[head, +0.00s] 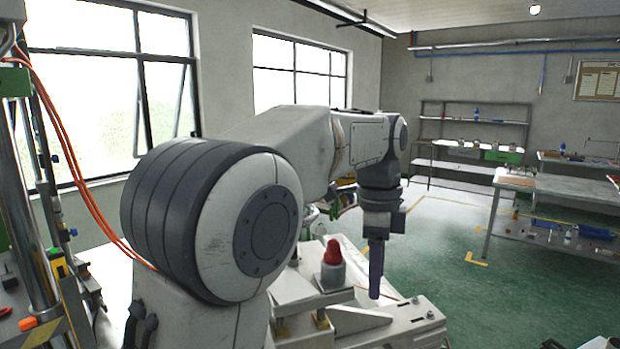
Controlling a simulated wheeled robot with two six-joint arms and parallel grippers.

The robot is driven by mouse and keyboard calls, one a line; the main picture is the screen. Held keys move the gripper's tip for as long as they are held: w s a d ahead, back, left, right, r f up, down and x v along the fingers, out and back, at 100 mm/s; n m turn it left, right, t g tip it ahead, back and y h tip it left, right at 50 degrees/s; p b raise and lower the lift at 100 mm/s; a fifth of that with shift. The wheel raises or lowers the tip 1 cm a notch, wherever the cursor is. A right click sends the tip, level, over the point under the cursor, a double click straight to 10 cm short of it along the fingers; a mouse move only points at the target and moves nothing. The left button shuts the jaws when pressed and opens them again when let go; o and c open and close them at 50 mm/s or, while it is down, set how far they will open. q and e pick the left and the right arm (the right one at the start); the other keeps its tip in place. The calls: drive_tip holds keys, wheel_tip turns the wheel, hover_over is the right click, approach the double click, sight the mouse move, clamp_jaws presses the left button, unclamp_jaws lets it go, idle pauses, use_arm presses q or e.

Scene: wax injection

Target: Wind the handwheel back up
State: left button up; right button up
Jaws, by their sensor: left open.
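My left arm fills the middle of the head view. Its gripper (375,290) points straight down, seen edge-on, with its jaws open and nothing visible between them. It is in front of and above the pale machine bed, just right of a red-topped grey knob or button (333,252). I cannot make out the handwheel. My arm covers much of the machine behind it. My right gripper is not in view.
The pale machine bed (405,318) lies below the gripper. Steel columns and orange cables (75,165) stand at the left. A grey workbench (560,188) and a shelf rack (470,128) are farther back. Green floor (500,310) is clear at right.

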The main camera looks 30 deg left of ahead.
use_arm(q)
drive_tip(key=w+a+r+m+p, duration=0.3)
drive_tip(key=a+r+m+p, duration=0.35)
drive_tip(key=a+r, duration=1.15)
drive_tip(key=shift+n, duration=0.45)
drive_tip(key=f, duration=0.5)
drive_tip(key=f+b, duration=0.1)
drive_tip(key=f, duration=0.4)
drive_tip(key=shift+s+a+f, duration=0.15)
drive_tip(key=shift+a+f, duration=0.05)
drive_tip(key=shift+f, duration=0.2)
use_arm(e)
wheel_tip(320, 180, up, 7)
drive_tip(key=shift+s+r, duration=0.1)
use_arm(q)
clamp_jaws()
